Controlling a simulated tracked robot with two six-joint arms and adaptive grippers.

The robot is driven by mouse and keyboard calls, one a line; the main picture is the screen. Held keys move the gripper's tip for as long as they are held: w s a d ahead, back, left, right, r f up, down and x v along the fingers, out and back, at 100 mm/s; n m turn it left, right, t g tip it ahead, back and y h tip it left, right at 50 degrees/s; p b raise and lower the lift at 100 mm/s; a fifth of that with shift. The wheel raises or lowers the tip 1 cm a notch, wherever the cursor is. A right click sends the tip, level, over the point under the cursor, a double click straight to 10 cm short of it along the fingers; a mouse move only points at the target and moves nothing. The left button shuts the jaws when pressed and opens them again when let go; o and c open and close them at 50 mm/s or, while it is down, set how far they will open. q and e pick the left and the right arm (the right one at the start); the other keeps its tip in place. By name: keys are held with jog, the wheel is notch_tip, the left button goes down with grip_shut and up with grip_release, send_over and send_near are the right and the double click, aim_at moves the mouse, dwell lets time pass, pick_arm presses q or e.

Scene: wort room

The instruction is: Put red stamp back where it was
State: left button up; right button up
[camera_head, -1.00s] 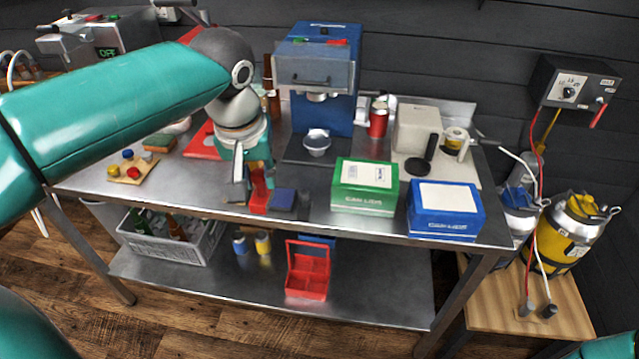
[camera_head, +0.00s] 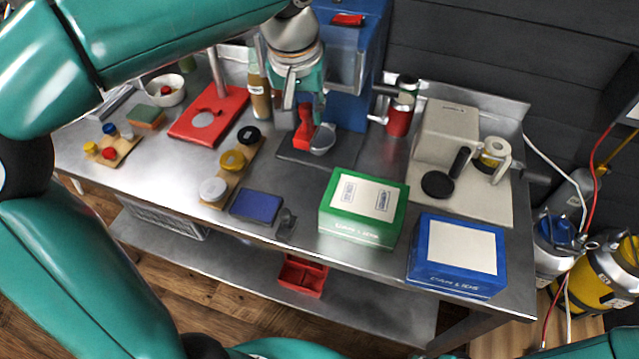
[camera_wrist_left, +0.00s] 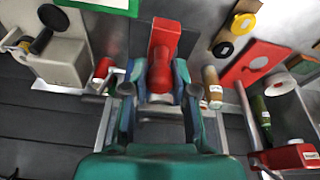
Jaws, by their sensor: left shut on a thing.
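My left gripper (camera_head: 304,97) is shut on the red stamp (camera_head: 303,132), which hangs below its fingers in front of the blue machine. In the left wrist view the stamp (camera_wrist_left: 165,40) shows between the two fingers (camera_wrist_left: 158,78), its wide red block pointing away from the palm. In the head view the stamp overlaps a small metal cup (camera_head: 322,140); I cannot tell if they touch. A dark blue pad (camera_head: 256,206) lies at the table's front edge, with a small grey piece (camera_head: 287,222) beside it. My right gripper is not in view.
A green box (camera_head: 362,230) and a blue box (camera_head: 457,280) stand at the front right. A wooden strip with several round caps (camera_head: 232,161) lies left of the stamp. A red press stand (camera_head: 190,128) and a bottle (camera_head: 259,93) are behind.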

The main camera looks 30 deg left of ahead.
pick_arm(q)
notch_tip(320, 180, down, 20)
jog(key=shift+s+a+r, duration=0.1)
jog(key=shift+s+r, duration=0.05)
dwell(0.4)
jog(key=shift+b, duration=0.35)
jog(key=o, duration=0.6)
jog(key=shift+o, duration=0.2)
jog(key=v, duration=1.2)
jog(key=shift+s, duration=0.15)
